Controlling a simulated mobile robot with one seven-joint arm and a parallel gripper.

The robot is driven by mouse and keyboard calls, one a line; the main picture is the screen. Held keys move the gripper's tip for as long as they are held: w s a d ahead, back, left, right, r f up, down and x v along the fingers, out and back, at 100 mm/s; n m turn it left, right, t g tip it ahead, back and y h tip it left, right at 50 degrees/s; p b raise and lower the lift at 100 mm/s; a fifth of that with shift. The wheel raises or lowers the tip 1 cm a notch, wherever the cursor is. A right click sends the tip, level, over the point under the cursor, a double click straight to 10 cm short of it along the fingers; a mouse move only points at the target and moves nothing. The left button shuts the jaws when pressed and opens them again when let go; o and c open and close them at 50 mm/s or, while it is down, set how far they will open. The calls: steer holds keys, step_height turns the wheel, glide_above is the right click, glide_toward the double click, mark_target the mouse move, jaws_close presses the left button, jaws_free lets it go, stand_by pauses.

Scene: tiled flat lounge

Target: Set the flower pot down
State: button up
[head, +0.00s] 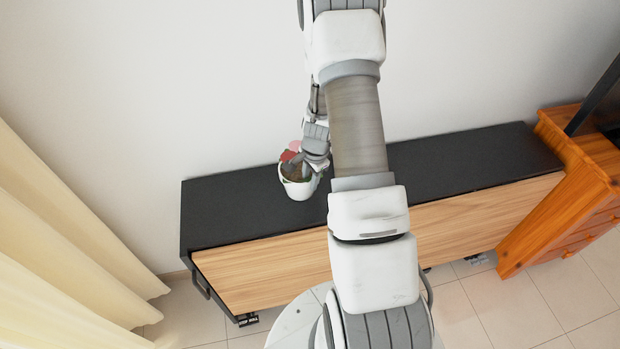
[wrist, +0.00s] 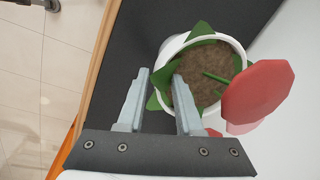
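The flower pot (head: 299,190) is white and round, with soil, green leaves and a red and a pink flower. In the head view it appears upright on the black top of a long low cabinet (head: 232,212), left of my arm. In the wrist view the pot's white rim (wrist: 236,45) shows from above. My gripper (wrist: 161,76) is at the rim, with one finger outside the pot and the other over the soil inside. The fingers stand apart, with visible gaps between them and the rim. My gripper's fingertips are mostly hidden in the head view.
The cabinet's black top is clear on both sides of the pot. A white wall (head: 200,80) stands behind it. Cream curtains (head: 50,240) hang at the left. An orange wooden cabinet (head: 570,190) adjoins at the right. The tiled floor (head: 520,310) is in front.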

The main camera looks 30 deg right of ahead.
steer(key=shift+r, duration=0.1)
step_height(320, 180, up, 12)
steer(key=s, duration=0.2)
steer(key=s+a+r+n+t, duration=0.1)
steer(key=s+a+r+n, duration=0.1)
steer(key=a+r+n, duration=0.45)
steer(key=s+a+r+n+t, duration=0.1)
steer(key=s+a+r, duration=0.15)
steer(key=r, duration=0.75)
steer(key=s+a+r+n+t, duration=0.1)
steer(key=s+a+r+n, duration=0.2)
steer(key=s, duration=0.4)
steer(key=s+a+r+n, duration=0.4)
steer(key=s+r+n, duration=0.1)
steer(key=s+n, duration=0.1)
steer(key=shift+s+r+t+p, duration=0.35)
steer(key=shift+s+r+t, duration=0.05)
